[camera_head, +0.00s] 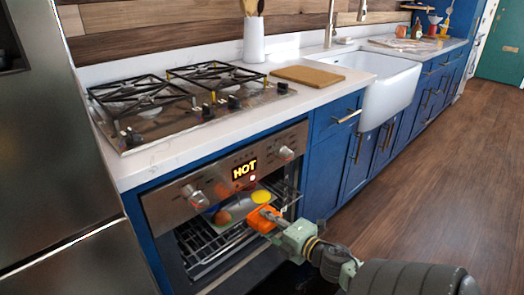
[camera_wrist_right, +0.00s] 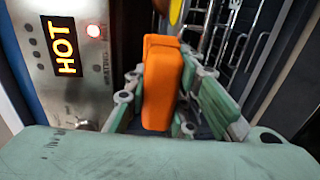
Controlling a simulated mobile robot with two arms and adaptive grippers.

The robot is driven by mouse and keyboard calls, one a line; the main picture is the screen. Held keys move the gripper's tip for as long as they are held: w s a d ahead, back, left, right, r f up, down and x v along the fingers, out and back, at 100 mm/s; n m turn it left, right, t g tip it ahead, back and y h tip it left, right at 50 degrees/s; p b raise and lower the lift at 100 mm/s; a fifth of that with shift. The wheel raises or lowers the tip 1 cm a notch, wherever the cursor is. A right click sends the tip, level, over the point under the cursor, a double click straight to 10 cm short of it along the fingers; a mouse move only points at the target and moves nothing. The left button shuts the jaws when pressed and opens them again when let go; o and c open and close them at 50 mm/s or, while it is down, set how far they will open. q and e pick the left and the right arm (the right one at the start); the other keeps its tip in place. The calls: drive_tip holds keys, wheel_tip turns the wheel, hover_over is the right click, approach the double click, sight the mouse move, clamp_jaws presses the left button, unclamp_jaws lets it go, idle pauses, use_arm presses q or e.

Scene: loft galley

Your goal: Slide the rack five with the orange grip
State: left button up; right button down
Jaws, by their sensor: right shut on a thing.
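The oven (camera_head: 190,195) in the blue counter is open and its panel reads HOT. A wire rack (camera_head: 203,245) shows in its cavity, with a grey tray holding yellow and orange-brown items (camera_head: 240,207) above. My right gripper (camera_head: 272,222) is at the oven mouth, shut on the orange grip (camera_head: 262,217). In the right wrist view, the orange grip (camera_wrist_right: 162,85) stands between the fingers of the right gripper (camera_wrist_right: 160,110). What the grip's far end touches is hidden. My left gripper is not in view.
A gas cooktop (camera_head: 180,100) sits on the counter above the oven. A steel fridge (camera_head: 50,130) stands close at the left. Blue cabinets (camera_head: 330,165) and a white sink (camera_head: 375,85) run to the right. The wooden floor (camera_head: 430,180) at the right is clear.

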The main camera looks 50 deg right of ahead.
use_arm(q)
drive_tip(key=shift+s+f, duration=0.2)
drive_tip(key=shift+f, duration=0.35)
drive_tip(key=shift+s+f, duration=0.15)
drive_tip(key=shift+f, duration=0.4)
use_arm(e)
drive_tip(key=s+a, duration=0.1)
drive_tip(key=s, duration=1.3)
drive_tip(key=shift+a+f, duration=0.3)
drive_tip(key=shift+f, duration=0.05)
use_arm(q)
drive_tip(key=shift+p, duration=0.4)
use_arm(e)
drive_tip(key=shift+r, duration=0.1)
